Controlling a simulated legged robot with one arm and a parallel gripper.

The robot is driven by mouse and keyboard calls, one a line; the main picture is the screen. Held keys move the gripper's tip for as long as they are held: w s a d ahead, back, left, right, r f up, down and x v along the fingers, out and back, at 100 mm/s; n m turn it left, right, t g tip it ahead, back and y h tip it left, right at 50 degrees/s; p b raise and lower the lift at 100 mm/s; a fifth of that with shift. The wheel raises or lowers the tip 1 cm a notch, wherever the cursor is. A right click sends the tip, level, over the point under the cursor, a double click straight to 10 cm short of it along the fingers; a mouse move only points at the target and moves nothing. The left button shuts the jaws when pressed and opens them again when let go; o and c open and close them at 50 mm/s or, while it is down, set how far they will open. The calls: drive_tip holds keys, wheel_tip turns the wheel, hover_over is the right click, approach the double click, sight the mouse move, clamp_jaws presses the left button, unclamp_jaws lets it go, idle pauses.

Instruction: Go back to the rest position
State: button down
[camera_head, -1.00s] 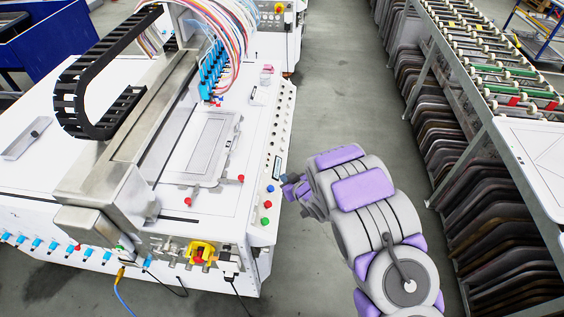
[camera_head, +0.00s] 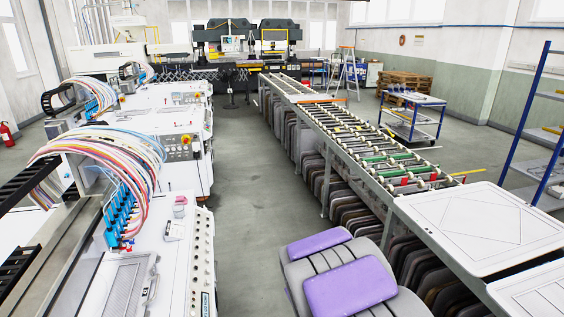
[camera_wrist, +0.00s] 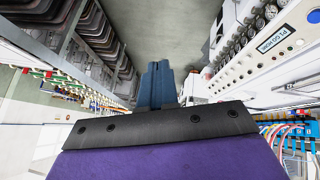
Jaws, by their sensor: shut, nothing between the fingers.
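My gripper (camera_wrist: 157,85) shows in the wrist view as blue fingers pressed together with nothing between them. It points over the grey floor of the aisle, with the white machine's control panel on the right and the rack on the left. In the head view my grey and purple arm is at the bottom centre, but the gripper is out of frame. The nozzle gantry machine (camera_head: 176,262) stands at the left, with a row of blue nozzles (camera_head: 117,215) fed by coloured hoses. My arm is apart from it, to its right.
A long roller conveyor (camera_head: 385,150) with dark panels hanging below runs along the right of the aisle. White panels (camera_head: 480,228) lie on its near end. A blue-framed cart (camera_head: 412,115) stands beyond it. The aisle floor (camera_head: 246,180) is clear.

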drive_tip(key=s+d+r+m+g+h, duration=0.2)
drive_tip(key=s+d+r, duration=0.3)
drive_tip(key=s+d, duration=0.3)
drive_tip(key=s+r+m+g+y, duration=0.1)
drive_tip(key=s+r+g, duration=0.2)
drive_tip(key=s, duration=1.3)
drive_tip(key=s+r+m+g+y, duration=0.1)
drive_tip(key=s+r+g, duration=0.3)
drive_tip(key=s, duration=1.2)
drive_tip(key=shift+s+r+m, duration=0.3)
drive_tip(key=shift+r+m, duration=0.15)
drive_tip(key=shift+m, duration=0.15)
